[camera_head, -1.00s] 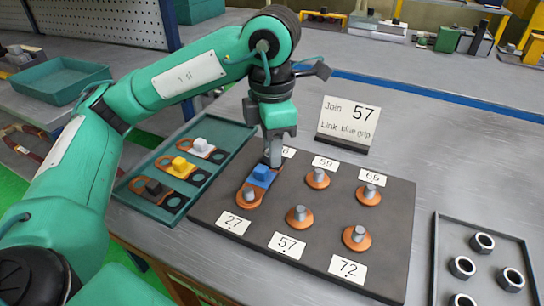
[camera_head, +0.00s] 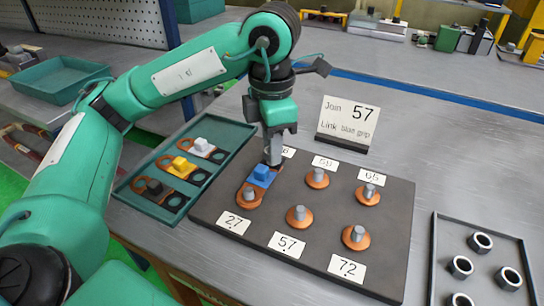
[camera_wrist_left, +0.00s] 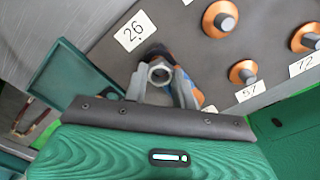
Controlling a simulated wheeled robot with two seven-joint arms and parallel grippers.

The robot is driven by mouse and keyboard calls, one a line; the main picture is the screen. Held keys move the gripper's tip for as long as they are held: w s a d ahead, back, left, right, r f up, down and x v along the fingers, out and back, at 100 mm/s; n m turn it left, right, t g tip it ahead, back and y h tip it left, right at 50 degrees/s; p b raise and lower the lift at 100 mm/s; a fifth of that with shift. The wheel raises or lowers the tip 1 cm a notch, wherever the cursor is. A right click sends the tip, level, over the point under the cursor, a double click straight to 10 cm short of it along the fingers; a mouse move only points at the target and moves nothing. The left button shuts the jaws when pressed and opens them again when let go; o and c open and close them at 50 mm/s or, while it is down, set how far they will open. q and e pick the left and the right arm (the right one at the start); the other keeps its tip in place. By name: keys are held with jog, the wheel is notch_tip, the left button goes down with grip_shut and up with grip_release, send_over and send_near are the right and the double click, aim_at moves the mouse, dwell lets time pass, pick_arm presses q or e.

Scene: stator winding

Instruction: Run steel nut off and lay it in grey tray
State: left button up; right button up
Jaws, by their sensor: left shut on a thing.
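My left gripper (camera_head: 273,160) is at the back left post of the dark board (camera_head: 330,215), pointing down. In the left wrist view its fingers (camera_wrist_left: 163,88) are shut around a grey steel nut (camera_wrist_left: 159,72), by the card 26. The blue-grip link (camera_head: 263,176) lies on the board right by the fingertips and reaches toward the post at card 27. The fingers partly hide the nut and that post. The grey tray (camera_head: 436,270) stands at the right and holds several steel nuts (camera_head: 481,242). My right gripper is not in view.
Several other posts with copper rings (camera_head: 300,216) stand on the board. A green tray (camera_head: 147,217) at the left holds links with white, yellow and black grips. A sign reading "Join 57, Link blue grip" (camera_head: 347,122) stands behind the board. Open table lies between board and grey tray.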

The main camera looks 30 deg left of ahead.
pick_arm(q)
jog(key=shift+r, duration=0.1)
jog(key=shift+r+p, duration=2.55)
jog(key=shift+r, duration=0.4)
jog(key=shift+f, duration=0.1)
